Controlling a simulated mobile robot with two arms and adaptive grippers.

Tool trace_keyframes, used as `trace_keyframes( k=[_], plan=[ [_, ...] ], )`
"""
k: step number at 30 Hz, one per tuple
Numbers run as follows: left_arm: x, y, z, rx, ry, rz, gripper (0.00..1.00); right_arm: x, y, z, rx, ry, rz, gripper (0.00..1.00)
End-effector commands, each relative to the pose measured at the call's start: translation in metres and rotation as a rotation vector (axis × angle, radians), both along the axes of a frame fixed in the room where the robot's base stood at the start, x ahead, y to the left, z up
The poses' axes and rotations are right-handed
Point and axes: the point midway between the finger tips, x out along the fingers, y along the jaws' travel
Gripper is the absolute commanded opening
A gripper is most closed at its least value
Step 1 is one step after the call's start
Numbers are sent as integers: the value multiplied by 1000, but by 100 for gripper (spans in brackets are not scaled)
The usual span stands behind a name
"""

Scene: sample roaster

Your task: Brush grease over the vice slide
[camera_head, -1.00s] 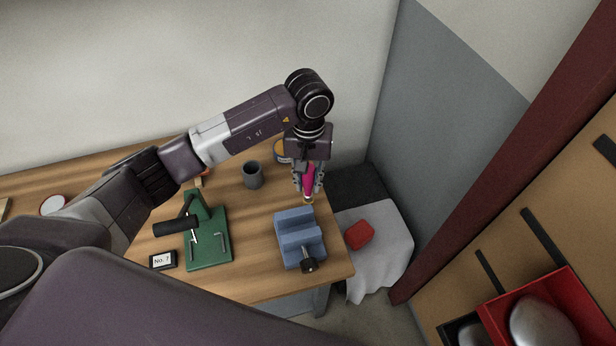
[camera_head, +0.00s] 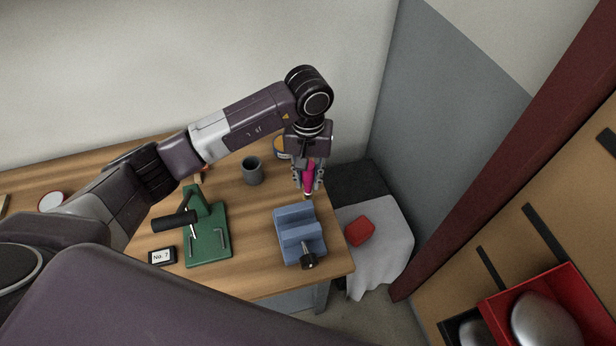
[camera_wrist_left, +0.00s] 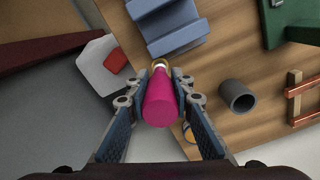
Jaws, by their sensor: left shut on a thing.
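My left gripper (camera_head: 308,180) is shut on a brush with a thick magenta handle (camera_head: 308,172). The brush points down, with its tip just beyond the far end of the blue vice (camera_head: 289,219) on the wooden table. The left wrist view shows the magenta handle (camera_wrist_left: 161,103) between the two fingers (camera_wrist_left: 160,98), with a metal collar and pale part at its far end. The vice (camera_wrist_left: 168,24) also shows at the top there, apart from the brush. My right gripper is not in view.
A grey cup (camera_head: 252,171) stands left of the gripper. A yellow-banded tin (camera_head: 281,149) is partly hidden behind it. A green press (camera_head: 208,236) and a "No. 7" sign (camera_head: 162,257) stand left of the vice. A red object (camera_head: 360,231) lies on a white cloth (camera_head: 388,259) beyond the table's right edge.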

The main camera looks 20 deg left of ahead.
Motion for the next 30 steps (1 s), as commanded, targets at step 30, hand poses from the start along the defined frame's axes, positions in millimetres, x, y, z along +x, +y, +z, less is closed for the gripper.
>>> trace_keyframes(
  k=[30],
  plan=[
    [-10, 16, -13, 2, -1, 0, 0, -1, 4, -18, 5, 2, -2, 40]
  ],
)
